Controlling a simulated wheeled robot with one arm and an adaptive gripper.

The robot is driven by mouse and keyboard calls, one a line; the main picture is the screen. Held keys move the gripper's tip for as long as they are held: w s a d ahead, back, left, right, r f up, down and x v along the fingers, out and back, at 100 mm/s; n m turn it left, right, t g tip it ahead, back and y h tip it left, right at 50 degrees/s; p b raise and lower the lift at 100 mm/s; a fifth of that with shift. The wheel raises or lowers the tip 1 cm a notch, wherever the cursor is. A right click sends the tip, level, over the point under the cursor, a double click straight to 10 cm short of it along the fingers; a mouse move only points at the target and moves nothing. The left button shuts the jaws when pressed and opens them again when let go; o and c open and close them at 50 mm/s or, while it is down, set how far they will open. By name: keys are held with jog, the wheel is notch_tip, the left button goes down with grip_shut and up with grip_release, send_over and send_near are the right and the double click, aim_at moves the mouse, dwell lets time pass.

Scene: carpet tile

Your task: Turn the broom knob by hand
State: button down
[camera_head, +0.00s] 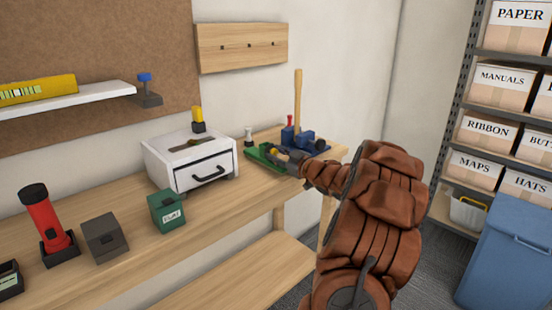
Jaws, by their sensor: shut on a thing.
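My gripper (279,156) is at the far right end of the workbench, low over a green tray (258,158). It is shut on a small yellow piece (271,152), which seems to be the knob. The fingers hide most of this piece, and I cannot tell its turn angle. A wooden handle (298,98) stands upright just behind, above blue parts (303,138). I cannot tell whether it is the broom's handle or how it joins the knob.
A green box (166,210), a grey box (105,237) and a red flashlight (43,220) stand along the bench. A blue bin (508,255) is at right.

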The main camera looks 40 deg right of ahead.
jog(key=c, duration=0.9)
grip_release()
jog(key=shift+o, duration=0.2)
jog(key=shift+s, duration=0.15)
jog(key=s, duration=1.1)
jog(key=shift+s, duration=0.4)
jog(key=shift+a, duration=0.1)
